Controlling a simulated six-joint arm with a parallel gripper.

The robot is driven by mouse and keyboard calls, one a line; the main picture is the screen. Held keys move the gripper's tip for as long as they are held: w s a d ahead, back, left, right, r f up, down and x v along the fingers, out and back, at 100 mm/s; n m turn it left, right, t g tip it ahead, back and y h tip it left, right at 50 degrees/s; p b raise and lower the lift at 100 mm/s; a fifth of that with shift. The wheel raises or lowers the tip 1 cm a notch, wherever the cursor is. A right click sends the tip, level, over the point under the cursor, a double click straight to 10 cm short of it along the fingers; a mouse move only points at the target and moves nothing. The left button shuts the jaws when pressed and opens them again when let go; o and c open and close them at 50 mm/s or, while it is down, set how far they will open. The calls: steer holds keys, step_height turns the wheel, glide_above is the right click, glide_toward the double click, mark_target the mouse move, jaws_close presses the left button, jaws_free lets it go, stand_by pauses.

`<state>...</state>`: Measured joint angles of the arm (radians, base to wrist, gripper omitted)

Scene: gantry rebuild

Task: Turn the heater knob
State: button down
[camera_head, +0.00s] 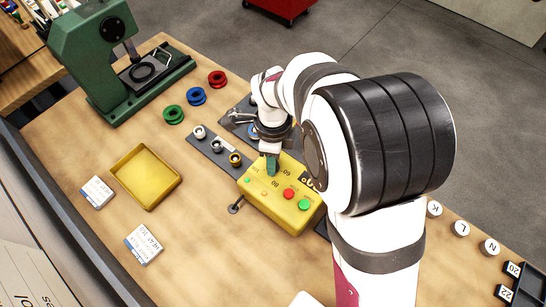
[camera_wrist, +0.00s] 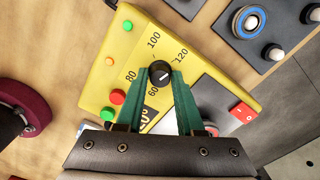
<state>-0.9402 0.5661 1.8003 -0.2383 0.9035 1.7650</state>
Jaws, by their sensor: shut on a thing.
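The yellow heater box (camera_head: 262,203) sits on the bench, partly hidden by my arm in the head view. In the wrist view its yellow face (camera_wrist: 125,52) carries a dial marked 60, 80, 100 and 120. The black heater knob (camera_wrist: 160,72) has a white pointer line, whose exact reading I cannot tell. My gripper (camera_wrist: 162,78) has its green fingers on both sides of the knob, shut on it. In the head view my gripper (camera_head: 271,168) reaches down onto the box, and the knob is hidden there.
The box face has a red button (camera_wrist: 117,97) and a green button (camera_wrist: 108,113). A grey strip with several small posts (camera_head: 218,148) stands close to the box. A yellow tray (camera_head: 120,172), colored rings (camera_head: 196,96) and a green press (camera_head: 75,55) lie further left.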

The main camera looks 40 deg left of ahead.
steer(key=c, duration=0.5)
jaws_free()
steer(key=shift+c, duration=0.2)
steer(key=shift+r, duration=0.1)
step_height(320, 180, up, 16)
steer(key=shift+f, duration=0.2)
